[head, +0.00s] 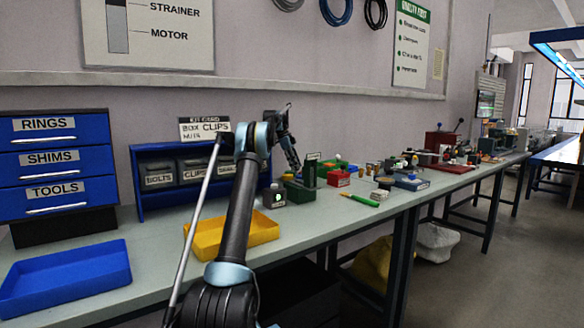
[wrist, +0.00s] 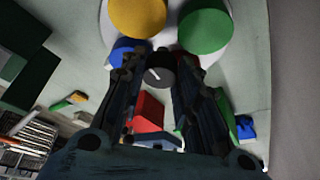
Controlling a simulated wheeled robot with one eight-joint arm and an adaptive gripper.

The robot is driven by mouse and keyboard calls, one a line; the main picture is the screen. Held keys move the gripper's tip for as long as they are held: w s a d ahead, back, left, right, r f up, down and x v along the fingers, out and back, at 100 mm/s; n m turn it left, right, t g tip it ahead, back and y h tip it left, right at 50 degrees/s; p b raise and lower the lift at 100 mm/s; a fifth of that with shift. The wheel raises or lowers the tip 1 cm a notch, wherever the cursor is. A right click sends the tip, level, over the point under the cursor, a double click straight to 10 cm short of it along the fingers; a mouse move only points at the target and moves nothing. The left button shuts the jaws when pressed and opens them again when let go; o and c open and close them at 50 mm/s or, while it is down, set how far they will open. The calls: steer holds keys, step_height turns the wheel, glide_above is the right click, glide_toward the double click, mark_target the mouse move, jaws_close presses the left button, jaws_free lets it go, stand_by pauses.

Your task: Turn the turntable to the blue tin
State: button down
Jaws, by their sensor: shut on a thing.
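The turntable (wrist: 172,20) is a pale round disc at the top of the wrist view. A yellow tin (wrist: 137,14) and a green tin (wrist: 204,27) stand on it. The blue tin (wrist: 124,49) shows at its left edge, partly hidden by my left finger. A dark round knob (wrist: 158,74) with a white pointer line lies between my fingertips. My gripper (wrist: 158,66) is shut on this knob, a finger on either side. In the head view my arm hides part of this area, and the fingertips are too small to make out.
A red block (wrist: 149,112) shows between my fingers; a red box (head: 339,178) shows in the head view. A green-handled tool (head: 360,200) lies near the bench edge. A yellow tray (head: 262,230) and blue tray (head: 70,275) stand left. A blue bin shelf (head: 140,180) stands behind my arm.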

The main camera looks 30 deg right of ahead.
mark_target(291, 173)
steer(key=c, duration=1.2)
jaws_free()
steer(key=shift+w, duration=0.15)
steer(key=v, duration=0.7)
steer(key=shift+s+r, duration=0.2)
steer(key=shift+r, duration=0.15)
steer(key=shift+w+a+f, duration=0.1)
steer(key=shift+w, duration=0.05)
